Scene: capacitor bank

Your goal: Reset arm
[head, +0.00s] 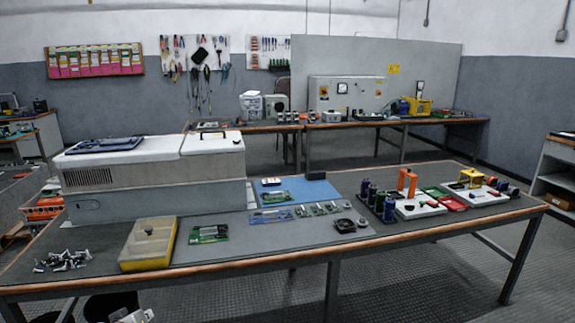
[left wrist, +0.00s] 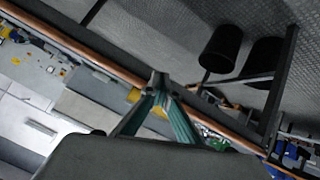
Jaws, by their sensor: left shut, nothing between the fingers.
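My left gripper (left wrist: 160,82) shows in the left wrist view. Its two green-grey fingers meet at the tips, shut with nothing between them. Behind them, the wooden table edge runs diagonally across the tilted picture, with a bit of yellow beside the fingers. No gripper or arm can be made out in the head view, and my right gripper shows in neither view. In the head view, a capacitor bank of dark cylinders (head: 389,208) stands on the right half of the workbench (head: 290,245).
The bench holds a large white machine (head: 150,175), a yellow case (head: 148,246), loose bolts (head: 62,261), a blue mat (head: 335,188) with circuit boards, and white trays (head: 420,208) at right. Black bins (left wrist: 220,48) stand on the floor.

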